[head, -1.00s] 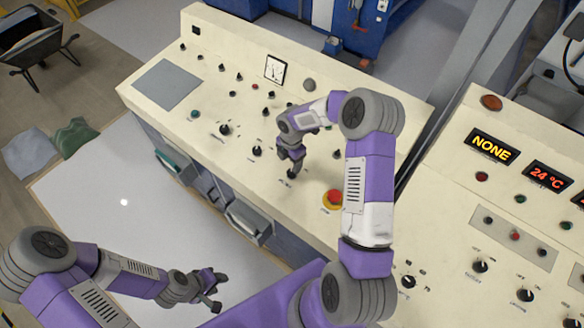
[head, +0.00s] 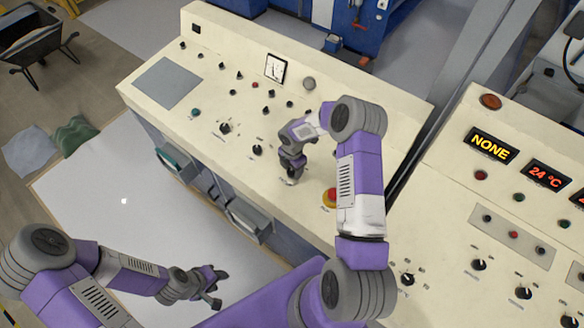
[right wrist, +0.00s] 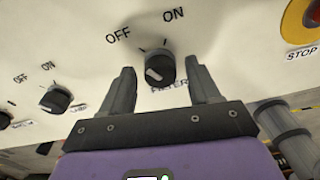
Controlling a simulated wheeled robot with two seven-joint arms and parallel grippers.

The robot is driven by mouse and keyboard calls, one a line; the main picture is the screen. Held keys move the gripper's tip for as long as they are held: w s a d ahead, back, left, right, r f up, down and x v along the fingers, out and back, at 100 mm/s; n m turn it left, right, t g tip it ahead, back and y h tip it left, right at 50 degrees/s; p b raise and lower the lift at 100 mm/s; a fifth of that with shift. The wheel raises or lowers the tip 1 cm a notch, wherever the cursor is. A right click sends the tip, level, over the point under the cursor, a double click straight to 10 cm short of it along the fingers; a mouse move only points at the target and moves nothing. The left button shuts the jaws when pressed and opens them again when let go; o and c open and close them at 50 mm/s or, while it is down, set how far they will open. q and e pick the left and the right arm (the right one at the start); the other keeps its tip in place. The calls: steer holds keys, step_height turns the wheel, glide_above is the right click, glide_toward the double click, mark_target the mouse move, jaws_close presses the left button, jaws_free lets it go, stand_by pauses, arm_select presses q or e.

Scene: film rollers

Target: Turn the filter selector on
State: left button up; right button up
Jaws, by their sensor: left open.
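The filter selector (right wrist: 160,68) is a round black knob on the cream panel, with OFF and ON printed above it and a partly hidden FILTER label below. Its white mark is on the lower left of its face; I cannot tell its exact setting. My right gripper (right wrist: 162,75) is open, with one finger on each side of the knob; contact is not clear. In the head view my right gripper (head: 291,179) is low over the panel's front edge and hides the knob. My left gripper (head: 218,288) is open and empty above the floor, away from the panel.
A red stop button (head: 331,196) on a yellow ring is right of my right gripper. Another OFF/ON knob (right wrist: 55,98) is to the left in the wrist view. A second console (head: 450,180) with lit displays stands at the right.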

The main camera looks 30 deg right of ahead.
steer(key=c, duration=0.9)
steer(key=m+b, duration=0.2)
steer(key=shift+f+b, duration=0.15)
steer(key=shift+b, duration=0.2)
steer(key=m+b, duration=0.3)
steer(key=m, duration=0.1)
steer(key=shift+s+t, duration=0.1)
steer(key=shift+t, duration=0.2)
steer(key=m+b, duration=0.3)
steer(key=m, duration=0.1)
steer(key=shift+a, duration=0.1)
steer(key=shift+s+m+b, duration=0.1)
steer(key=shift+m+b, duration=0.75)
steer(key=shift+m, duration=0.05)
steer(key=shift+r+t, duration=0.2)
steer(key=shift+t, duration=0.1)
